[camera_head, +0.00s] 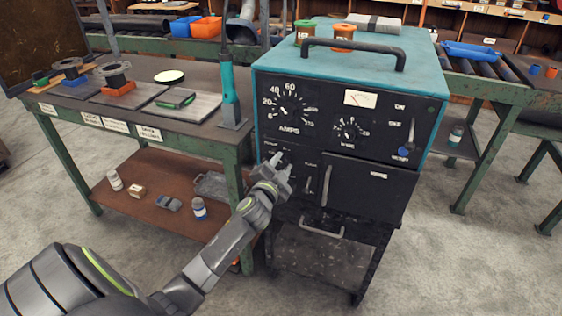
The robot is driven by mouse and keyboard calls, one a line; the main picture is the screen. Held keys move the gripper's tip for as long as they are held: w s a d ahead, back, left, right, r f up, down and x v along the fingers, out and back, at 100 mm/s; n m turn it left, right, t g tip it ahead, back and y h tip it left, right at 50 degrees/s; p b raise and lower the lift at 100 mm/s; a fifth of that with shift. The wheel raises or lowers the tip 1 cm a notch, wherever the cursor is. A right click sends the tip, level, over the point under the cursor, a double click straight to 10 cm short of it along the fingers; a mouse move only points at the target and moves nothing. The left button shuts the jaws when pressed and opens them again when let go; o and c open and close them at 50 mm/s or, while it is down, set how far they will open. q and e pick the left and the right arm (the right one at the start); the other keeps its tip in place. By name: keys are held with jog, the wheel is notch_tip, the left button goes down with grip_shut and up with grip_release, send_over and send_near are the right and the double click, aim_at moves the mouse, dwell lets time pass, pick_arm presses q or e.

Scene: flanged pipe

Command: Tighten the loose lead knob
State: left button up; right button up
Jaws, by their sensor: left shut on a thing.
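The teal welding machine (410,105) stands upright in the middle, with a black front panel (372,192). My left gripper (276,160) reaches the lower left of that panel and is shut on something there. The lead knob is hidden by the gripper, so I cannot see its shape or how it sits. A small lever (307,186) stands just right of the gripper. The upper panel carries a large amps dial (289,108), a smaller dial (349,130) and a meter (360,98). My right gripper does not show.
A green-legged workbench (150,126) with flanges and plates stands close on the left. A teal torch (229,90) stands upright at its right end. A roller bench (485,80) is at the right. Grey floor (435,260) is clear at front right.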

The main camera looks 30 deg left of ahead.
pick_arm(q)
jog(key=m+p, duration=0.1)
jog(key=m, duration=0.2)
jog(key=shift+m, duration=0.3)
jog(key=shift+m+p, duration=0.7)
jog(key=shift+m, duration=1.1)
jog(key=shift+f, duration=0.1)
jog(key=o, duration=1)
jog(key=shift+d, duration=0.1)
jog(key=shift+c, duration=0.2)
jog(key=v, duration=1.7)
jog(key=shift+s, duration=0.2)
jog(key=shift+f, duration=0.1)
